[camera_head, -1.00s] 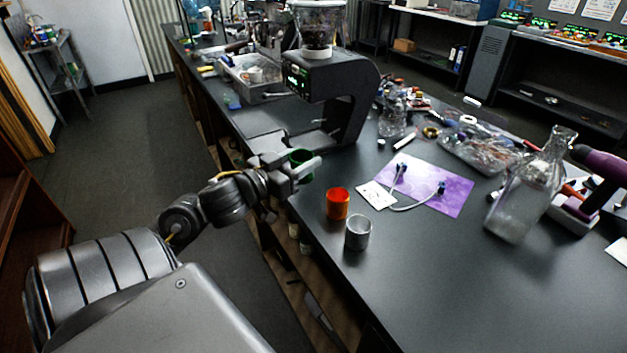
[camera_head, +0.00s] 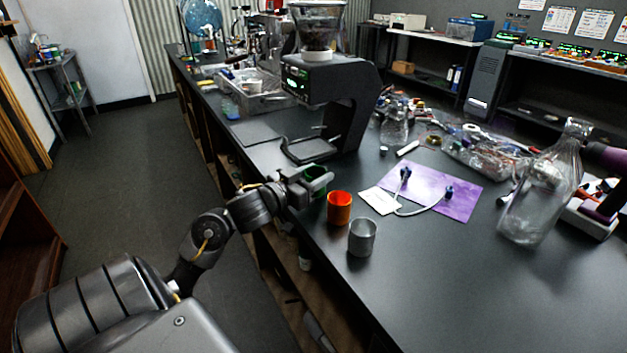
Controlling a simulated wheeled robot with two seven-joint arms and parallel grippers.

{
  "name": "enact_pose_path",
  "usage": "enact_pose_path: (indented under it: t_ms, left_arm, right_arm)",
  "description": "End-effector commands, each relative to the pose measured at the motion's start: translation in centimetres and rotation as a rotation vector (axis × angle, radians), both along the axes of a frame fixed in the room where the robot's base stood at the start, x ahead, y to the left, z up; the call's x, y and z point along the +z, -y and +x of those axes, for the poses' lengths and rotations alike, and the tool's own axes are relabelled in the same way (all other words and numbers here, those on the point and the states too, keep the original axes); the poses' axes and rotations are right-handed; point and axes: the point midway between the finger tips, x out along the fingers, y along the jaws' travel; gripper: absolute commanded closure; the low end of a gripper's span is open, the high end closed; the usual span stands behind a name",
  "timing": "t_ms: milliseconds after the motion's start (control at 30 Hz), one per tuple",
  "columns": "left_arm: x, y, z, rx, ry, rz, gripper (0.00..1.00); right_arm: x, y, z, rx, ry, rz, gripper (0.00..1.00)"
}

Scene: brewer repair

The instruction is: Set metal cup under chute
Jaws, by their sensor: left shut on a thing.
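A silver metal cup (camera_head: 362,238) stands upright on the dark counter, near its front edge. The black grinder (camera_head: 335,95) with a green-lit display stands farther back, with a clear hopper on top; its chute is hard to make out. A flat tray (camera_head: 311,150) lies at its foot. My left gripper (camera_head: 316,183) is shut on a green cup (camera_head: 314,176), near the counter's front edge, left of an orange cup (camera_head: 339,207). The fingers partly hide the green cup. The metal cup stands apart from the gripper. My right gripper is out of view.
A purple mat (camera_head: 455,203) with a white card (camera_head: 379,200) and a cable lies right of the cups. A large glass flask (camera_head: 540,190) stands at the right. Clutter fills the back. The counter in front of the flask is clear.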

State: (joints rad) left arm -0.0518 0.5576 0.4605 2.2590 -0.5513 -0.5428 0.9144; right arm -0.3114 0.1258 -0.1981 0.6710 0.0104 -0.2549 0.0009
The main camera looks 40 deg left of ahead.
Motion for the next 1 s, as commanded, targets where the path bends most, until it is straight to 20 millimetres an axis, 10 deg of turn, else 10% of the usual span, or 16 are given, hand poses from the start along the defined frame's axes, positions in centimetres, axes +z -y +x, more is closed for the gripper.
enact_pose_path:
  t_ms: [533,567,700,1000]
  left_arm:
    - [-1.3,0.0,0.0,0.001,0.0,0.001,0.81]
    - [-1.4,0.0,0.0,0.001,0.0,0.001,0.53]
    - [-1.3,0.0,0.0,0.001,0.0,0.002,0.34]
    - [-1.3,0.0,0.0,0.001,0.0,0.002,0.32]
  right_arm:
    - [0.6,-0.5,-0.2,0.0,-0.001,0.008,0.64]
    - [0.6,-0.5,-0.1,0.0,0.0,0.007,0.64]
    - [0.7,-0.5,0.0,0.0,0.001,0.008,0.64]
    - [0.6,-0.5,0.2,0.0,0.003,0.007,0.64]
